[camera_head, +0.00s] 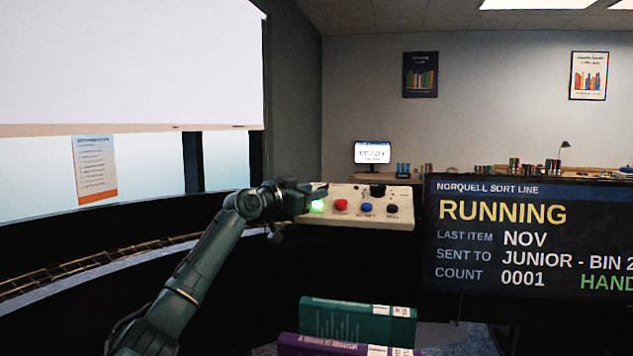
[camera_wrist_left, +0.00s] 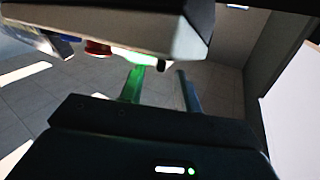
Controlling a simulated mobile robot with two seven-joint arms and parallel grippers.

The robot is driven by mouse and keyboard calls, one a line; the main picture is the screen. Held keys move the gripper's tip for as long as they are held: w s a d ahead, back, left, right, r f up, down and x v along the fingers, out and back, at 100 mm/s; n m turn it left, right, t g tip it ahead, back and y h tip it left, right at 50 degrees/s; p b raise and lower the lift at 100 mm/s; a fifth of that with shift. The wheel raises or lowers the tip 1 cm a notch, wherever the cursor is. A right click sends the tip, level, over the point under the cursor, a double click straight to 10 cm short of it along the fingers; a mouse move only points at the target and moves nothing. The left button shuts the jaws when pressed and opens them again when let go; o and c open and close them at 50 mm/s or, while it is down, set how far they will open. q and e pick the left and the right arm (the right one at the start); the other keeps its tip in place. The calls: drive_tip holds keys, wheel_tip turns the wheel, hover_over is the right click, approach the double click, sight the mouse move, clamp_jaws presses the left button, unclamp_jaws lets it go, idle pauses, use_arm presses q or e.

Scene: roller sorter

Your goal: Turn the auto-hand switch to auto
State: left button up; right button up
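The cream control box (camera_head: 405,222) carries a lit green button (camera_head: 317,206), a red button (camera_head: 341,204), a blue button (camera_head: 366,208) and a black knob (camera_head: 392,208). Another dark knob (camera_head: 377,190) sits at its upper edge. The labels are too small to tell which knob is the auto-hand switch. My left gripper (camera_head: 318,191) is at the box's left end, by the green button. In the left wrist view its two fingers (camera_wrist_left: 160,82) stand apart with nothing between them, one lit green, close to the box (camera_wrist_left: 140,25). My right gripper is not in view.
A dark display (camera_head: 525,235) right of the box reads RUNNING, COUNT 0001 and HAND. A teal book (camera_head: 345,322) and a purple book (camera_head: 325,345) lie below the box. A curved roller track (camera_head: 90,260) runs at the left. A desk with a monitor (camera_head: 373,152) stands behind.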

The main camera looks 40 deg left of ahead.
use_arm(q)
drive_tip(key=shift+w, duration=1.25)
drive_tip(key=c, duration=0.7)
drive_tip(key=shift+p, duration=0.3)
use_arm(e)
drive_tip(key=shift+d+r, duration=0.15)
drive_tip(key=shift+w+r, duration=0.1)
